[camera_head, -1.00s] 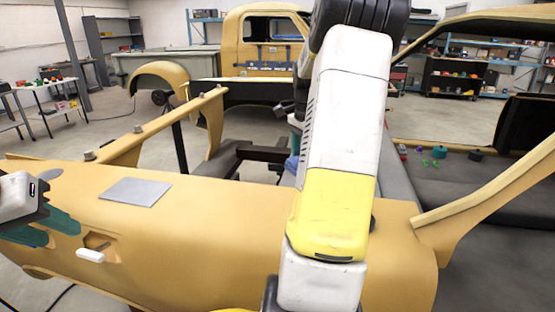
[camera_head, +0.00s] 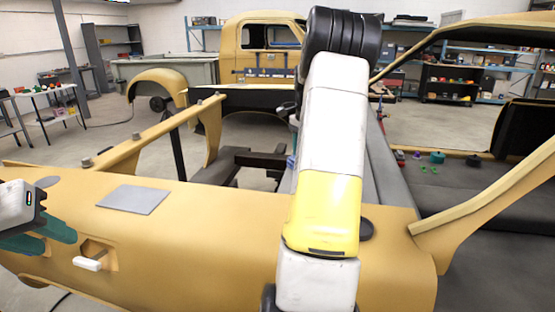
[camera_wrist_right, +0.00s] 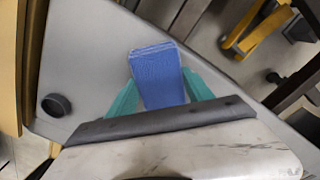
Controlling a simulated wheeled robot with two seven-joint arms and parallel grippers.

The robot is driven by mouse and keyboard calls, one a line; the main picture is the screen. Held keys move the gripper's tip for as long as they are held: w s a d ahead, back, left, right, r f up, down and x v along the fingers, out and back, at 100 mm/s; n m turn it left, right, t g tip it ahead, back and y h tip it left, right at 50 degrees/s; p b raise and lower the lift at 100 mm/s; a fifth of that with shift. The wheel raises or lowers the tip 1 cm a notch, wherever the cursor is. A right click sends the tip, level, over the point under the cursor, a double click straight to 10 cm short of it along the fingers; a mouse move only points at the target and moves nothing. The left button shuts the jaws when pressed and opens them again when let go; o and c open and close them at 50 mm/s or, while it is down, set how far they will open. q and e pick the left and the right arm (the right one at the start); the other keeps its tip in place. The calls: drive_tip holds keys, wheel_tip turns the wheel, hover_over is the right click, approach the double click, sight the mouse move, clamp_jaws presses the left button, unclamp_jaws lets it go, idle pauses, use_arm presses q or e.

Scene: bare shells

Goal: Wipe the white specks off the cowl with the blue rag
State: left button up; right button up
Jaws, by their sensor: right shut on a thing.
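The blue rag (camera_wrist_right: 157,78) is a folded blue pad between the teal fingers of my right gripper (camera_wrist_right: 160,84), which is shut on it. In the right wrist view it is over a grey surface; whether they touch is unclear. In the head view my right arm hides most of that gripper. The tan body panel in front (camera_head: 190,225) appears to be the cowl, but I cannot be sure. No white specks can be made out on it. My left gripper (camera_head: 62,246), with teal fingers apart, is empty at the left edge above the panel.
A grey plate (camera_head: 133,199) lies on the tan panel, with a white handle (camera_head: 87,263) below it. A tan pillar (camera_head: 490,195) rises at the right. A tan rail (camera_head: 150,132) stands behind the panel. Small parts lie on the dark surface (camera_head: 460,190) at right.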

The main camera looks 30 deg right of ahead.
drive_tip(key=shift+w+d+f, duration=0.1)
drive_tip(key=shift+w+d, duration=1.35)
drive_tip(key=shift+w, duration=0.25)
drive_tip(key=shift+r, duration=3.1)
drive_tip(key=shift+r, duration=1.5)
drive_tip(key=shift+f, duration=0.1)
drive_tip(key=shift+w+a+f, duration=0.15)
drive_tip(key=shift+a+f, duration=0.1)
drive_tip(key=shift+f, duration=0.9)
drive_tip(key=shift+w+a+f, duration=0.2)
drive_tip(key=shift+a+f, duration=0.05)
drive_tip(key=shift+f, duration=0.9)
drive_tip(key=shift+w+a+f, duration=0.15)
drive_tip(key=shift+a+f, duration=0.1)
drive_tip(key=shift+f, duration=0.9)
drive_tip(key=shift+f, duration=0.95)
